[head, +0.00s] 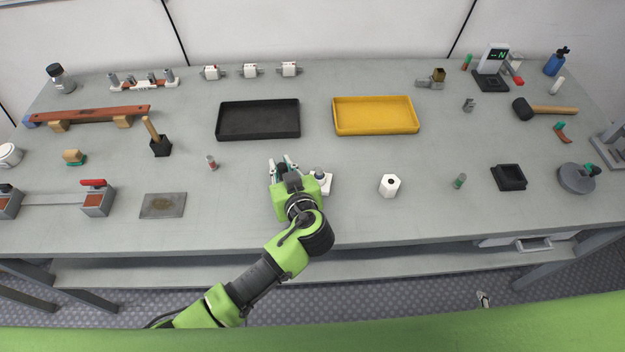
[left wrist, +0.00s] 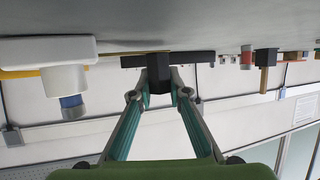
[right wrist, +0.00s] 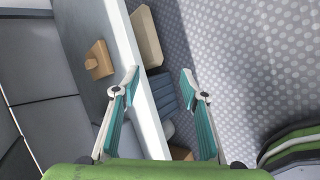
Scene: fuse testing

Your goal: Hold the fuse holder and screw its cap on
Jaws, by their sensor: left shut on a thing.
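My left gripper (head: 281,165) reaches over the middle of the table, pointing away from me. Its fingers are shut on a dark, squared piece, which looks like the fuse holder (left wrist: 158,92); the gripper hides much of it in the head view. Just right of this gripper is a white block with a grey-blue topped post (head: 320,180), also visible in the left wrist view (left wrist: 64,82). I cannot tell whether this post is the cap. My right gripper (right wrist: 160,80) is open and empty, seen only in the right wrist view, near a table edge above the floor.
Beyond my left gripper are a black tray (head: 258,132) and a yellow tray (head: 375,128). A white hexagonal piece with a dark hole (head: 390,185) stands to the right. A small red-banded cylinder (head: 212,163) stands to the left.

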